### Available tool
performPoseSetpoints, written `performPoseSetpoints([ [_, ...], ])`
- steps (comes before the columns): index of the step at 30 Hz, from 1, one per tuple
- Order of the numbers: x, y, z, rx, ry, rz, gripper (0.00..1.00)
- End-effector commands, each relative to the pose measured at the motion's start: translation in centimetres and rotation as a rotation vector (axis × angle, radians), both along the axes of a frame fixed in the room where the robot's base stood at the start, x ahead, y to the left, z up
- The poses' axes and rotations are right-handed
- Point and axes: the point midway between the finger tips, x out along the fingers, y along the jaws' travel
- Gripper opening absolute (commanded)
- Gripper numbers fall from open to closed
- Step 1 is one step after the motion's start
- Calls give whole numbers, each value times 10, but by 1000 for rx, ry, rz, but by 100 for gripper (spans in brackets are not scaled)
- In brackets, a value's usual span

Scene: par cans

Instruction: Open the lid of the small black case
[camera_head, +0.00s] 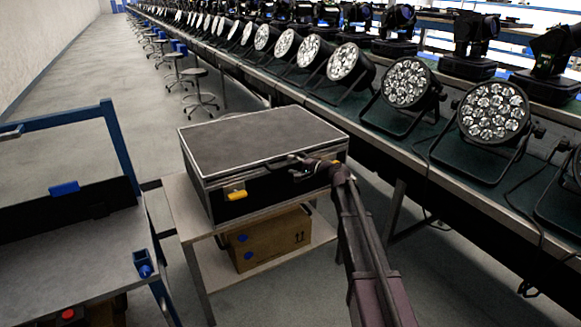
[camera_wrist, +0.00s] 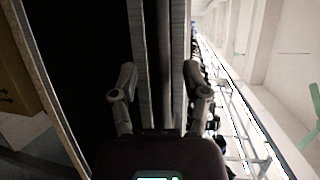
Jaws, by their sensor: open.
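The small black case (camera_head: 262,140) with metal edge trim stands on a small light table, and its lid looks shut. A yellow latch (camera_head: 236,194) shows on the left of its front face; another yellow spot shows near its right end. My gripper (camera_head: 301,168) is at the upper front edge, right of the middle. In the wrist view, my gripper's (camera_wrist: 160,82) two fingers are apart, with the case's black side and pale metal edge strips (camera_wrist: 180,60) running between and beside them. I cannot tell whether the fingers touch the case. Part of the front face is hidden behind my arm.
The light table (camera_head: 180,210) has a lower shelf holding a cardboard box (camera_head: 268,240). A long bench with several par cans (camera_head: 493,112) runs close along the right. A grey cart with a blue frame (camera_head: 122,150) stands at left. Stools (camera_head: 196,85) stand behind; floor is free at upper left.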

Motion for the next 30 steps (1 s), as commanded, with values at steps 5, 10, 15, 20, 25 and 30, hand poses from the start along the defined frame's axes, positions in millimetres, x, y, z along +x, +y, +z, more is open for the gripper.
performPoseSetpoints([
  [5,5,7,-2,0,0,0,60],
  [10,5,7,-1,0,0,0,60],
  [15,5,7,-2,0,0,0,51],
  [20,5,7,-2,0,0,0,3],
  [25,5,7,-2,-1,-1,0,0],
  [30,5,7,0,-1,1,1,0],
])
